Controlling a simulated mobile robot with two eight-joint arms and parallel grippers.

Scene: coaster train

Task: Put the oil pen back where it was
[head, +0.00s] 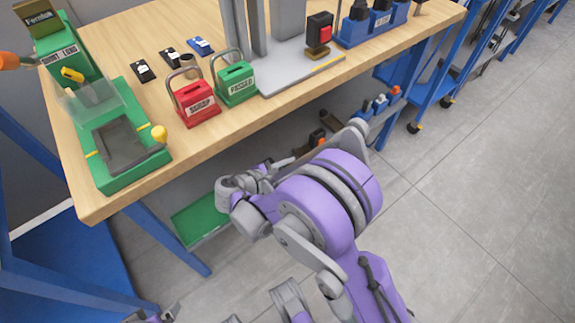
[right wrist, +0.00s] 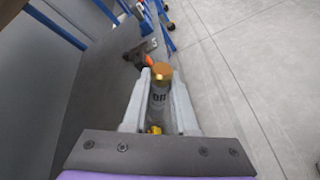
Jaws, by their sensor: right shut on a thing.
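The oil pen (right wrist: 160,88), a grey cylinder with a gold-coloured cap and dark lettering, stands between the two pale fingers of my right gripper (right wrist: 162,100) in the right wrist view. The fingers are shut on it, its capped end pointing away from the wrist. A small yellow bit (right wrist: 155,130) shows at its near end. In the head view my purple right arm reaches to the bench's front edge, low beside it; the pen cannot be made out there.
The wooden bench (head: 225,130) carries a green fixture (head: 110,175), a red box (head: 195,103), a green box (head: 236,84) and a grey press base (head: 300,72). Below are a green tray (head: 200,220) and an orange-black tool (head: 318,137). Floor at right is clear.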

